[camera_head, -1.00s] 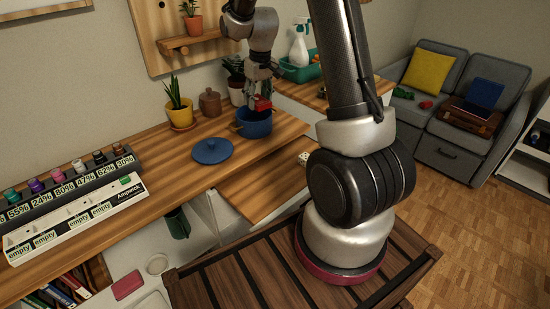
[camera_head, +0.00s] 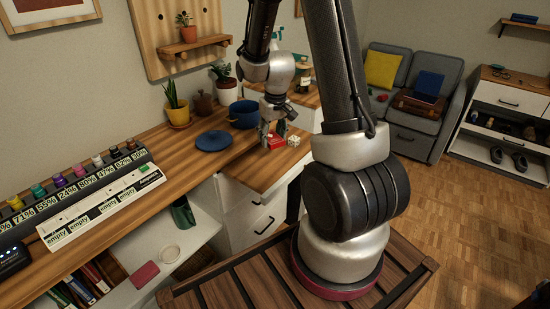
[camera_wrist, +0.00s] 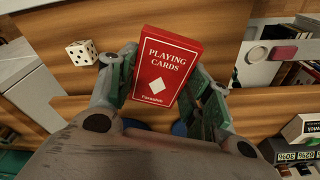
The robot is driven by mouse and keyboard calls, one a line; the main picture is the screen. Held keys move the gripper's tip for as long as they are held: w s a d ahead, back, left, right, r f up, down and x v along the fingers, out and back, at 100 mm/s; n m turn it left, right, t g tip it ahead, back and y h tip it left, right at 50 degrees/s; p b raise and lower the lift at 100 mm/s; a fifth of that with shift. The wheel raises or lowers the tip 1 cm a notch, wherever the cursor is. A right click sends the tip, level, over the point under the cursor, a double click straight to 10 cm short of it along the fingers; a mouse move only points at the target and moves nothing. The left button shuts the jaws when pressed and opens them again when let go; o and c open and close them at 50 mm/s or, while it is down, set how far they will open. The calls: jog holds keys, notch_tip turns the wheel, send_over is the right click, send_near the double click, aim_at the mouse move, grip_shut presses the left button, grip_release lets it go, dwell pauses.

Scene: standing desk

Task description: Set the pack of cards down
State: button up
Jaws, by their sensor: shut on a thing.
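The red pack of cards (camera_wrist: 165,66), with "PLAYING CARDS" and a white diamond on its face, sits between the green-padded fingers of my gripper (camera_wrist: 165,95) in the wrist view. My gripper is shut on it. In the head view my gripper (camera_head: 273,132) points down over the lower wooden desk surface (camera_head: 258,172), with the red pack (camera_head: 276,142) at its fingertips. I cannot tell whether the pack touches the wood.
A white die (camera_head: 294,141) lies close beside the pack; it also shows in the wrist view (camera_wrist: 81,53). A blue pot (camera_head: 243,115) and its blue lid (camera_head: 214,141) stand on the wooden worktop behind and left. The lower surface's front part is clear.

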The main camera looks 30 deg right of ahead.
aim_at(271, 162)
notch_tip(271, 162, down, 9)
jog(key=shift+w+r, duration=0.15)
dwell(0.4)
jog(key=o, duration=1.1)
jog(key=shift+c, duration=0.2)
jog(key=r, duration=0.4)
jog(key=s+r, duration=0.1)
jog(key=r, duration=0.7)
jog(key=shift+s, duration=0.4)
jog(key=s+a+r+t, duration=0.1)
jog(key=s+a+r, duration=0.1)
jog(key=s+r, duration=0.45)
jog(key=s+a+r, duration=0.1)
jog(key=s+r, duration=0.2)
jog(key=r, duration=0.6)
jog(key=s+a+r+t, duration=0.1)
jog(key=s+r, duration=0.4)
jog(key=s, duration=0.7)
jog(key=shift+a, duration=0.55)
